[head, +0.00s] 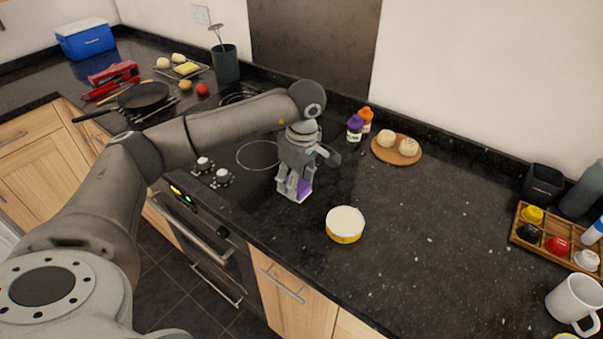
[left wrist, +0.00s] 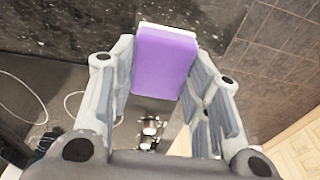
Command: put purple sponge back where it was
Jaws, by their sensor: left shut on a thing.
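The purple sponge (left wrist: 164,62) has a pale layer along one edge. In the left wrist view it sits between the two fingers of my left gripper (left wrist: 165,75), which is shut on it. In the head view my left gripper (head: 294,188) points down over the front part of the dark counter, beside the stove. Part of the purple sponge (head: 304,188) shows between its fingers; the rest is hidden by them. I cannot tell whether the sponge touches the counter. My right gripper is in neither view.
A round yellow-and-white tub (head: 345,225) stands right of the gripper. Behind are two bottles (head: 358,127) and a round wooden board (head: 396,160) with two pale balls. A wooden tray (head: 548,240) and a white mug (head: 574,302) stand at the right. Counter between is clear.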

